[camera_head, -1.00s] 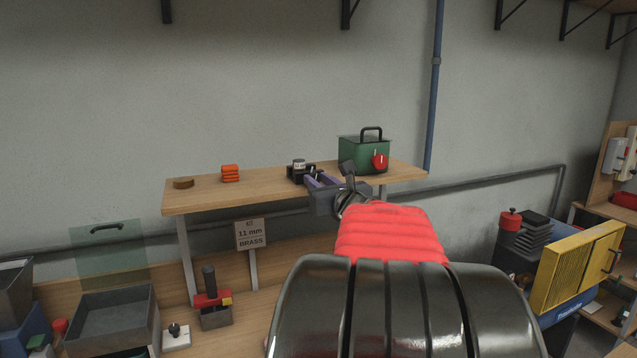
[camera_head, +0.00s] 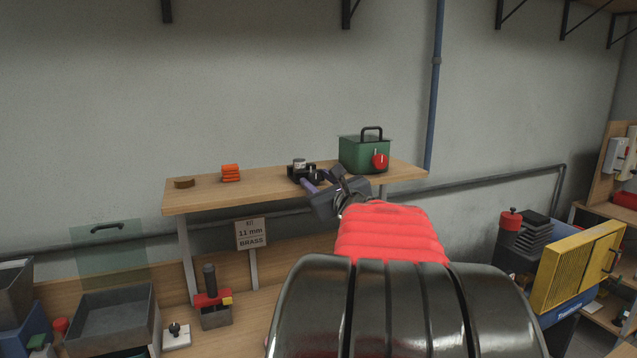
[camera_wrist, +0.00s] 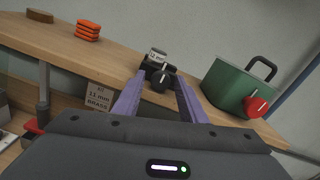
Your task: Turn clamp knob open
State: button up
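A small black clamp (camera_head: 296,176) with a silver cylinder (camera_head: 299,163) stands on the shelf, and it also shows in the wrist view (camera_wrist: 148,73). Its dark knob (camera_wrist: 160,80) faces my wrist camera and has a light mark on it. My gripper (camera_wrist: 160,76) has its two purple fingers apart, one on each side of the knob in the picture. I cannot tell whether either finger touches the knob. In the head view my gripper (camera_head: 309,184) is at the shelf's front edge, just before the clamp, and hides part of it.
Orange blocks (camera_head: 230,173) and a brown piece (camera_head: 185,183) lie left on the wooden shelf (camera_head: 260,188). An "11 mm BRASS" sign (camera_head: 251,234) hangs below.

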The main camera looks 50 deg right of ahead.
jog(key=shift+o, duration=0.4)
jog(key=shift+s+a, duration=0.2)
jog(key=shift+s, duration=0.2)
jog(key=v, duration=1.3)
jog(key=shift+w+f, duration=0.1)
